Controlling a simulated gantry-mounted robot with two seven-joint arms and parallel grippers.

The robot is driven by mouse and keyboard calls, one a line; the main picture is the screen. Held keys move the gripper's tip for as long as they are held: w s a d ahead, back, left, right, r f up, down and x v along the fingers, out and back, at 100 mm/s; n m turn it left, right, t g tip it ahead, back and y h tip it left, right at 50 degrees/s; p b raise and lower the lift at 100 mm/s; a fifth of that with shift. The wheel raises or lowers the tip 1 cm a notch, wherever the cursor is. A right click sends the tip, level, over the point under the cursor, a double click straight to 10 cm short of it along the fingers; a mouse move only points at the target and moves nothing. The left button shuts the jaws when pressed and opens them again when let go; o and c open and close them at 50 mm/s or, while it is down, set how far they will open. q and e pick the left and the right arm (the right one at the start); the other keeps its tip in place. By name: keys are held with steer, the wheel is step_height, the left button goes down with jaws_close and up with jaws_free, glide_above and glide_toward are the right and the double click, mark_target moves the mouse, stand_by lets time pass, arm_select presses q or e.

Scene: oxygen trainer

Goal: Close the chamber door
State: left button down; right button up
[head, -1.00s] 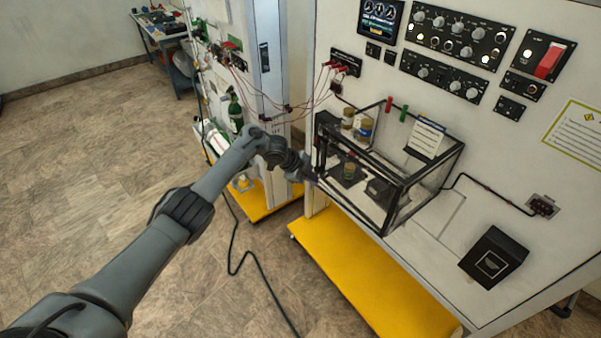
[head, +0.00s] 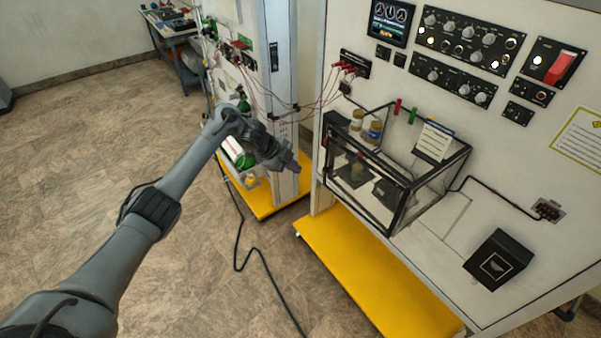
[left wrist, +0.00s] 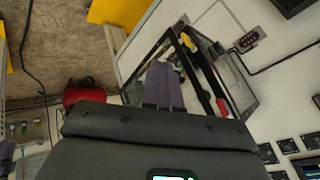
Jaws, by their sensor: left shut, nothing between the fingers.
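The chamber (head: 437,187) is a clear box with a black frame, mounted on the white panel. Its door (head: 358,188) appears as a clear, black-framed front face; I cannot tell whether it is flush or slightly ajar. Jars, a dark mat and a black block show inside. My left gripper (head: 294,165) is shut and empty, left of the chamber and apart from it in the head view. In the left wrist view, its purple fingers (left wrist: 163,84) are together, in front of part of the black chamber frame (left wrist: 235,82). My right gripper is not in view.
A yellow base (head: 375,275) juts out below the chamber. A second panel (head: 285,110) with a green cylinder (head: 240,153) stands to the left. Red leads (head: 318,100) hang between the panels. A black cable (head: 238,245) lies on the floor.

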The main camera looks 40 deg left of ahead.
arm_select(q)
steer(key=w+d+r+m+t+b, duration=0.1)
steer(key=w+r+m+t, duration=0.1)
steer(key=w+r+t, duration=0.35)
steer(key=w+d+r+m+t+b, duration=0.1)
steer(key=w+r+m+t+b, duration=0.15)
steer(key=r, duration=0.55)
steer(key=s+d+f+t+b, duration=0.2)
steer(key=s+f+t+b, duration=0.3)
steer(key=s+f+b, duration=0.5)
steer(key=g+y+b, duration=0.1)
steer(key=g+b, duration=0.1)
steer(key=b, duration=0.5)
glide_toward(328, 183)
steer(key=w, duration=0.3)
steer(key=w+p, duration=0.1)
steer(key=w, duration=0.1)
steer(key=shift+d+f, duration=0.1)
steer(key=shift+d, duration=0.3)
steer(key=shift+w+f, duration=0.1)
steer(key=shift+w, duration=0.8)
